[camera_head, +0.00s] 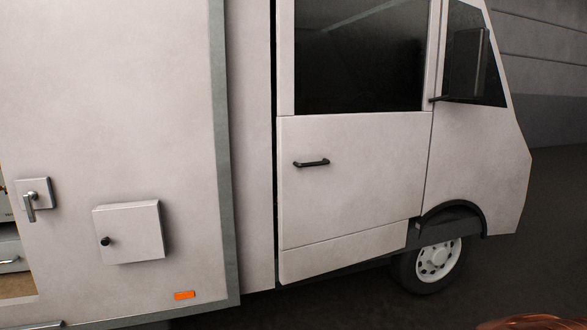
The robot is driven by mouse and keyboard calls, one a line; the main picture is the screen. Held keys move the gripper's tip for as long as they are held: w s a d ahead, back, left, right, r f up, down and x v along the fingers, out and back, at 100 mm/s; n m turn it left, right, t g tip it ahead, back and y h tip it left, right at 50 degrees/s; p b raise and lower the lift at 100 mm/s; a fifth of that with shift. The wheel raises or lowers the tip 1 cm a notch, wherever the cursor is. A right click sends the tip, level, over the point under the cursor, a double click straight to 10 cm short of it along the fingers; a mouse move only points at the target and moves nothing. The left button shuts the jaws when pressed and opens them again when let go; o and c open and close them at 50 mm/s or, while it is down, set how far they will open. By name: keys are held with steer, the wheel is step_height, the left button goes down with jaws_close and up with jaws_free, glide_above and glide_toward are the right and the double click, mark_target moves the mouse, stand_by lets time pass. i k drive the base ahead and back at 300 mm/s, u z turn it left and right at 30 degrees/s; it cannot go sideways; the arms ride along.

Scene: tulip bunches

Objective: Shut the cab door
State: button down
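The cab door (355,175) is a pale panel with a dark window (360,55) above, on the side of a white van. Its black handle (311,163) sits on the left part of the door, below the window. A narrow dark gap runs down the door's left edge, beside the pale body strip (252,150). The door looks shut or nearly so; I cannot tell whether it stands slightly ajar. My gripper is not in view.
A black mirror (467,63) juts out right of the door, above the front wheel (438,260). Left are the cargo body's small hatch (128,232) with a black knob, and a metal latch (31,203). A reddish-brown shape (535,322) shows at bottom right. Dark floor lies below.

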mark_target(350, 185)
steer(key=u, duration=0.55)
steer(key=i, duration=0.9)
steer(key=u, duration=0.35)
